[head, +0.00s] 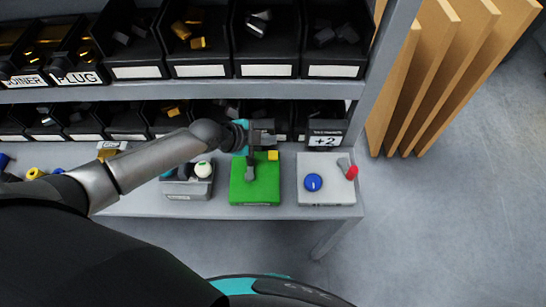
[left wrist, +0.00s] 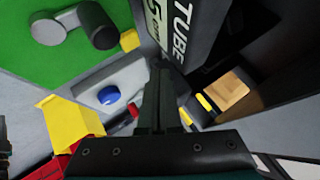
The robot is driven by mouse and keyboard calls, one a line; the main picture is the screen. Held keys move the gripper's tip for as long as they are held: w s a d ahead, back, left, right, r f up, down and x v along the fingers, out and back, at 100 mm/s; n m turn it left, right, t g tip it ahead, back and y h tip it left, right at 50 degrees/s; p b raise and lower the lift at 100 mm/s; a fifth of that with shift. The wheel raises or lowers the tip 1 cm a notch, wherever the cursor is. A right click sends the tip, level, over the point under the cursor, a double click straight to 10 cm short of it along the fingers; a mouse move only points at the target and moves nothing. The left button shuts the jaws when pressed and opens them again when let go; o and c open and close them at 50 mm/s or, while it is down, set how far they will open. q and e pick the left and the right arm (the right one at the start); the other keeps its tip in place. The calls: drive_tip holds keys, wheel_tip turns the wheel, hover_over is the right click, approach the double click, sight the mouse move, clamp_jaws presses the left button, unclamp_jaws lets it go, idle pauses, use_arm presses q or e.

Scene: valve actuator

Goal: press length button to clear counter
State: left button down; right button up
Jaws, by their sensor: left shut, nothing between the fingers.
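A green box (head: 242,194) stands on the lower shelf, with a grey lever-like part (head: 249,171) and a yellow block (head: 273,155) on it. To its right is a light grey box (head: 326,191) with a round blue knob or button (head: 313,182) and a red-tipped part (head: 351,172). My left gripper (head: 268,133) is above the back of the green box, shut and empty. In the left wrist view a sign reads "TUBE" (left wrist: 183,25), and the blue knob (left wrist: 109,95) shows left of my fingers (left wrist: 158,105). My right gripper is not in view.
Black bins (head: 201,71) of small parts fill the upper shelf, and more bins (head: 127,135) line the back of the lower one. A small grey container (head: 187,188) stands left of the green box. Wooden boards (head: 424,83) lean beyond the shelf's right post.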

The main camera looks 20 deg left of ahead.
sight(269, 156)
use_arm(q)
drive_tip(key=shift+f+b, duration=1.6)
drive_tip(key=shift+f, duration=0.5)
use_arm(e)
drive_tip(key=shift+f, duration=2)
use_arm(q)
drive_tip(key=shift+f+b, duration=0.4)
drive_tip(key=shift+b, duration=0.05)
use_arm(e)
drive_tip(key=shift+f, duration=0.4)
use_arm(q)
drive_tip(key=shift+f+b, duration=0.5)
drive_tip(key=shift+f, duration=0.05)
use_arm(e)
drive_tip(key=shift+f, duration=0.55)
use_arm(q)
drive_tip(key=shift+r, duration=0.1)
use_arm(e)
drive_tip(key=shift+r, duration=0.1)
use_arm(q)
drive_tip(key=shift+r+p, duration=0.8)
drive_tip(key=shift+r, duration=0.05)
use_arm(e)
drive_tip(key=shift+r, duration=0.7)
